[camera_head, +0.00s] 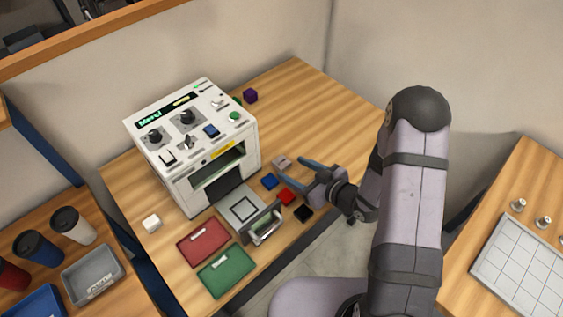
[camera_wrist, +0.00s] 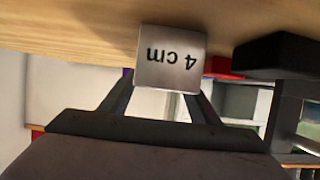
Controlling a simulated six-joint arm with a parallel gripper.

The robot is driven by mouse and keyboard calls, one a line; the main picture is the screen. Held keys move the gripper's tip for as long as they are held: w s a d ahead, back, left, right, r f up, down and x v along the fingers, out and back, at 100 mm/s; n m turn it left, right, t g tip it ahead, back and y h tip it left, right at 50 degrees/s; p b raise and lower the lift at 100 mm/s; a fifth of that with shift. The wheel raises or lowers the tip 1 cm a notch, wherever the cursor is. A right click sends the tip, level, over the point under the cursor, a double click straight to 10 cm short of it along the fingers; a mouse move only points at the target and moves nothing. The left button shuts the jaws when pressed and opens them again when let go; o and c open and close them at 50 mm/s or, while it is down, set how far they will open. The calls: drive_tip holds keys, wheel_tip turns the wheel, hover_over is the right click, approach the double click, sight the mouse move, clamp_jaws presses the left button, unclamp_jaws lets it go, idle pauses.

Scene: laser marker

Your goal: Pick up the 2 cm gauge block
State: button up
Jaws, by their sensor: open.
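No block with a readable 2 cm label shows in either view. A grey block (camera_wrist: 170,58) marked "4 cm", its lettering upside down, is in front of my gripper in the wrist view and hides the fingertips. In the head view a small greyish block (camera_head: 281,161) lies by the tips of my gripper (camera_head: 290,168). My gripper is open, its two fingers spread low over the table. I cannot tell whether a finger touches the block. Near it lie a blue block (camera_head: 269,181), a red block (camera_head: 286,197) and a black block (camera_head: 303,213), with no readable labels.
A white laser machine (camera_head: 168,185) stands left of my gripper. In front are a red tray (camera_head: 203,250), a green tray (camera_head: 226,280) and a metal-handled item (camera_head: 266,229). A white block (camera_head: 151,222) lies left. The table's far right is clear.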

sight(281, 161)
drive_tip(key=shift+w+a, duration=0.35)
drive_tip(key=shift+p+x, duration=0.95)
drive_tip(key=shift+x, duration=1.25)
drive_tip(key=shift+d, duration=0.1)
drive_tip(key=c, duration=1.2)
